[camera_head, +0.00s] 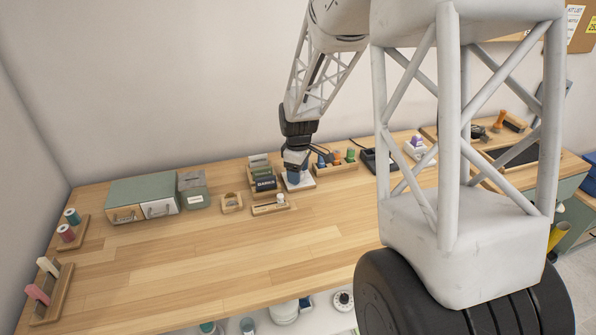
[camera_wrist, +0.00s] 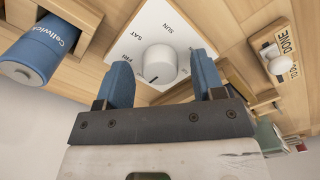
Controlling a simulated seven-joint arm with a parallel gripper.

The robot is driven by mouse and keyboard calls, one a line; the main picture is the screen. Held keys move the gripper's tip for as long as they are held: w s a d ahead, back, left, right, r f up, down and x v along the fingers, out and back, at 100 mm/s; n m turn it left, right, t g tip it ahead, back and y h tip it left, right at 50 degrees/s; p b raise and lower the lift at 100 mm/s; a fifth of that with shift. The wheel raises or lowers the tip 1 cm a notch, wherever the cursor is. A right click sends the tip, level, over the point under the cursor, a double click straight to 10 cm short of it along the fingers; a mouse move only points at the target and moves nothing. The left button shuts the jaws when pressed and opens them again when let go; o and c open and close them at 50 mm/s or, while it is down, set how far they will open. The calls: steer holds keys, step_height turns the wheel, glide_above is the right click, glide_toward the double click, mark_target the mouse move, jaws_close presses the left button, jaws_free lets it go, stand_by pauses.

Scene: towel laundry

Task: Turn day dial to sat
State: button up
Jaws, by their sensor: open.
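The day dial is a white square plate (camera_wrist: 188,34) with a round white knob (camera_wrist: 160,61), seen in the wrist view. A dark pointer mark on the knob faces the lower edge, toward my gripper, not SAT. My gripper (camera_wrist: 162,72) is open, its two blue fingers on either side of the knob with gaps visible. In the head view my gripper (camera_head: 296,162) is over the dial plate (camera_head: 299,184), and the knob is hidden.
A blue Cellwick cylinder (camera_wrist: 33,55) in a wooden holder lies left in the wrist view. A DONE slider board (camera_wrist: 272,48) is at right. In the head view, a box of dark cards (camera_head: 262,177) stands left of the dial. The front tabletop (camera_head: 200,260) is clear.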

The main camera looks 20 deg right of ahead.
steer(key=c, duration=0.9)
steer(key=shift+m, duration=0.4)
steer(key=m, duration=1.9)
